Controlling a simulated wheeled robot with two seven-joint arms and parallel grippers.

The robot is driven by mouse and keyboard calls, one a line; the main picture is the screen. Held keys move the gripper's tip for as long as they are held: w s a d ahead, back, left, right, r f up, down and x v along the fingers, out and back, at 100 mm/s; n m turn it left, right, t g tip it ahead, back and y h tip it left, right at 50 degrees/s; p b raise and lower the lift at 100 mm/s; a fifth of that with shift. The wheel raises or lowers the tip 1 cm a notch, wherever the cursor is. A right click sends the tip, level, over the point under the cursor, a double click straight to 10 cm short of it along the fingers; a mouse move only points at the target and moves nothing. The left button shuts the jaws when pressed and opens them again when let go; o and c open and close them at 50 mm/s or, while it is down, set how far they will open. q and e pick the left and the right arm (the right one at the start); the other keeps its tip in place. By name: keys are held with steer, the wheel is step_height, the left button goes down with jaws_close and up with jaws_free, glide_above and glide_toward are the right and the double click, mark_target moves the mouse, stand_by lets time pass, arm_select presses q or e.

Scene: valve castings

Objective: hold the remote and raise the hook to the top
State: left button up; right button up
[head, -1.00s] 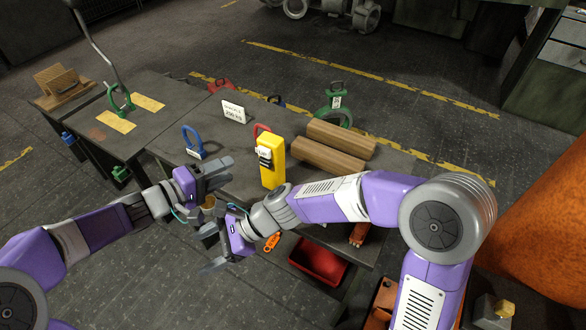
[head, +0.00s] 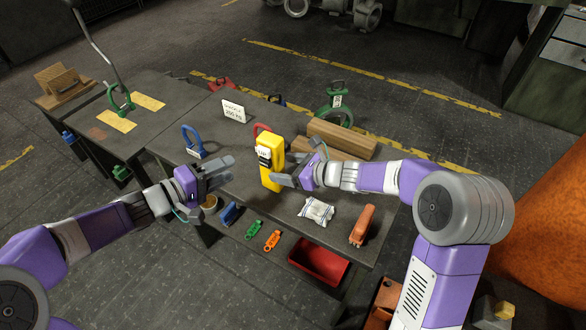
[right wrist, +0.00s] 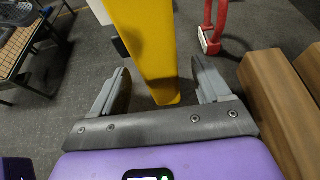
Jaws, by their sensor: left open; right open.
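The yellow remote (head: 269,165) stands upright on the dark table, with a dark and white panel on its face. My right gripper (head: 288,169) is open at its right side. In the right wrist view the remote (right wrist: 150,45) rises between the two spread fingers (right wrist: 163,88), with gaps visible on both sides. A grey hook-like rod (head: 96,45) comes down from the upper left to a green shackle (head: 121,98) on the left table; its exact end is unclear. My left gripper (head: 221,172) is open and empty over the table's front left part.
A blue shackle (head: 192,142), a white sign (head: 234,110) and wooden blocks (head: 342,137) stand around the remote. A red shackle (right wrist: 211,32) is behind it. A white bundle (head: 316,211) and an orange item (head: 362,226) lie in front, right. A red bin (head: 318,262) is below.

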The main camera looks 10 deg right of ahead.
mark_target(272, 166)
steer(key=shift+x, duration=2.55)
steer(key=c, duration=1.3)
